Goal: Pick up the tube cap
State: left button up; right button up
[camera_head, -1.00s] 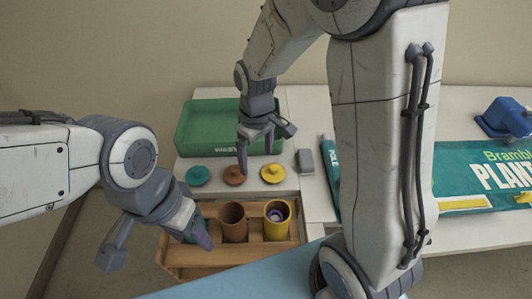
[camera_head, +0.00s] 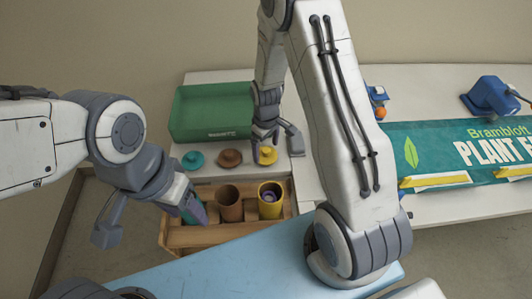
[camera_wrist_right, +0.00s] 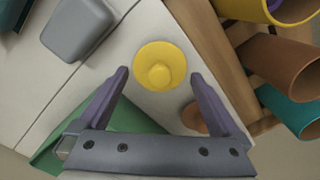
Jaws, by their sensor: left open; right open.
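Three knobbed tube caps lie in a row on the white table: a teal cap (camera_head: 193,160), a brown cap (camera_head: 230,158) and a yellow cap (camera_head: 267,155). My right gripper (camera_head: 265,138) is open above the yellow cap. In the right wrist view the yellow cap (camera_wrist_right: 160,66) shows between and just beyond the two spread fingertips (camera_wrist_right: 160,76), and nothing is gripped. The brown cap is partly hidden there by a finger. My left gripper (camera_head: 190,208) is open at the teal tube, which it mostly hides; I cannot tell whether it touches it.
A wooden rack (camera_head: 180,236) holds a brown tube (camera_head: 230,205) and a yellow tube (camera_head: 270,200) with something purple inside. A green tray (camera_head: 210,108) stands behind the caps. A grey block (camera_wrist_right: 78,28) lies near the yellow cap. A teal plant-food bag (camera_head: 440,150) lies right.

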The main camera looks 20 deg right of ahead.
jog(key=shift+f, duration=0.85)
jog(key=shift+c, duration=0.3)
jog(key=c, duration=0.9)
